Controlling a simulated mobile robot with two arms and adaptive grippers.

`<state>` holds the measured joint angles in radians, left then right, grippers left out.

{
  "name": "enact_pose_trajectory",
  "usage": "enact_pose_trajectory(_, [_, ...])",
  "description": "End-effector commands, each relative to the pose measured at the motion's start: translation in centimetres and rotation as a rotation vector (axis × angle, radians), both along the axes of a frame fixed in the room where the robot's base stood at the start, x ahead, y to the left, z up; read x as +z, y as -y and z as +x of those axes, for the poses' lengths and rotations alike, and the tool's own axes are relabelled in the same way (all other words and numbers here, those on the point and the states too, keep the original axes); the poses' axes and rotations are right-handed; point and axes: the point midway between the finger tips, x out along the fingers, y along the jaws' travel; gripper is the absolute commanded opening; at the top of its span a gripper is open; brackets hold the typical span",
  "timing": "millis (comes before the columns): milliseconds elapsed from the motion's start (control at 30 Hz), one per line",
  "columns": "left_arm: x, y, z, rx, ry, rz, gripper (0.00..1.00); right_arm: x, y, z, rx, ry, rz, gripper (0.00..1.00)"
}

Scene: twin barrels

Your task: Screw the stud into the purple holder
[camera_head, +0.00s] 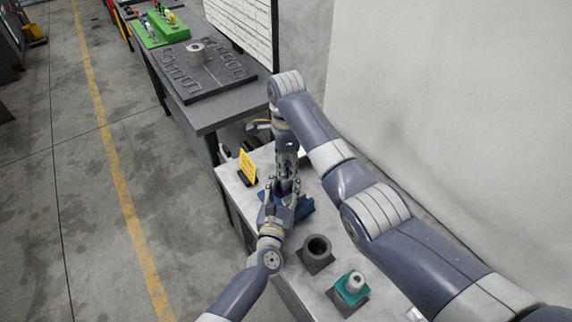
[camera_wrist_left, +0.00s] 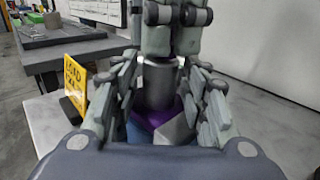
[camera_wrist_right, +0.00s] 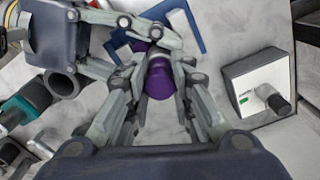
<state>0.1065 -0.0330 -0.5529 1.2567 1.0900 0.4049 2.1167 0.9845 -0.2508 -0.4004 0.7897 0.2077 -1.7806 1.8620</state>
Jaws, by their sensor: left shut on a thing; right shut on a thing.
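The purple holder (camera_wrist_left: 165,106) shows in the left wrist view between the fingers of my left gripper (camera_wrist_left: 170,108), which is shut on it. A grey metal cylinder (camera_wrist_left: 158,85) stands upright just above the purple. My right gripper (camera_wrist_right: 160,88) points down from above, shut on the stud, whose purple round end (camera_wrist_right: 160,76) shows between its fingers in the right wrist view. More purple shows behind it. Both grippers meet over the table in the head view, my left one (camera_head: 280,203) low and my right one (camera_head: 286,168) above. The fingers hide the joint between the parts.
A blue fixture (camera_head: 303,208) lies beside the grippers. A grey hollow cylinder (camera_head: 317,246) and a teal holder (camera_head: 350,292) with a pale part stand nearer on the pale table. A yellow sign (camera_head: 247,166) stands at the left edge. A dark bench (camera_head: 215,112) is beyond.

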Motion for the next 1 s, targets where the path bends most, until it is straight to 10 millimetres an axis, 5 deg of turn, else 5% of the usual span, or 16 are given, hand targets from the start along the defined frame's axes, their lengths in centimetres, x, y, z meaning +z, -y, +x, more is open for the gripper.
enact_pose_trajectory(300, [-0.03,-0.07,-0.01,0.001,0.0,0.002,0.0,0.06,0.01,0.09,-0.542,0.002,0.0,0.0])
enact_pose_trajectory(733, [-0.03,-0.08,0.0,0.002,0.0,0.001,0.0,0.07,0.11,0.13,-0.633,0.004,-0.001,0.0])
enact_pose_trajectory(767, [-0.03,-0.08,0.0,0.002,0.0,0.001,0.0,0.07,0.11,0.13,-0.633,0.004,-0.001,0.29])
enact_pose_trajectory(800, [-0.04,-0.08,0.0,0.002,0.0,0.001,0.0,0.07,0.11,0.14,-0.633,0.004,-0.001,0.38])
enact_pose_trajectory(1000, [-0.04,-0.08,0.0,0.001,0.0,0.001,0.0,0.02,0.08,0.09,-0.631,0.002,-0.001,0.42])
